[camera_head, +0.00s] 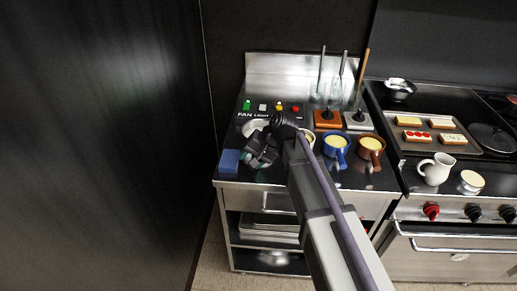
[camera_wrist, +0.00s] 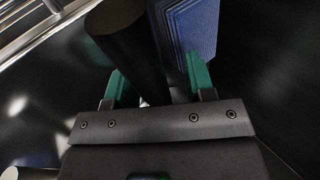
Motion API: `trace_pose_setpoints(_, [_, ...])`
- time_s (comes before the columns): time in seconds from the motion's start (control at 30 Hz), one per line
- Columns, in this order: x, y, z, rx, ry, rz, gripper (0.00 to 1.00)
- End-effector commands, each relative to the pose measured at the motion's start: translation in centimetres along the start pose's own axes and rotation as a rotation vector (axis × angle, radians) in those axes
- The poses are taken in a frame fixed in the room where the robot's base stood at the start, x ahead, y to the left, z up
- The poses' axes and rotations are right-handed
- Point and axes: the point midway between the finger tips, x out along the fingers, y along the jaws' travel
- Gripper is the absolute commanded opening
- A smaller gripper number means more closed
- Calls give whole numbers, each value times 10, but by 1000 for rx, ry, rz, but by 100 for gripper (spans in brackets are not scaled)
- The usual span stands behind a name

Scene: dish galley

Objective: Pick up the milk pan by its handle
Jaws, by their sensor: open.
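In the head view, a pale round vessel (camera_head: 252,127), probably the milk pan, stands on the steel counter, partly hidden behind my arm. My gripper (camera_head: 256,158) is low over the counter just in front of it. In the wrist view, a thick dark bar (camera_wrist: 130,45), likely the pan's handle, runs between the two green fingertips of my gripper (camera_wrist: 158,78). The jaws are open, on either side of the bar. I cannot tell whether a finger touches it.
A blue block (camera_head: 229,161) lies at the counter's left front corner, close to the gripper; its ridged side (camera_wrist: 188,30) shows behind the right finger. A blue pot (camera_head: 336,144) and a brown pot (camera_head: 371,147) stand to the right. A dark wall rises at left.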

Motion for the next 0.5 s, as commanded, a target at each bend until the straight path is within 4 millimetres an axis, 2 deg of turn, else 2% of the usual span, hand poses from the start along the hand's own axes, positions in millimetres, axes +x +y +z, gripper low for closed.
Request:
trace_pose_setpoints(0.13, [-2,-1,0,0,0,0,48])
trace_pose_setpoints(0.5, [-3,-1,0,0,0,1,13])
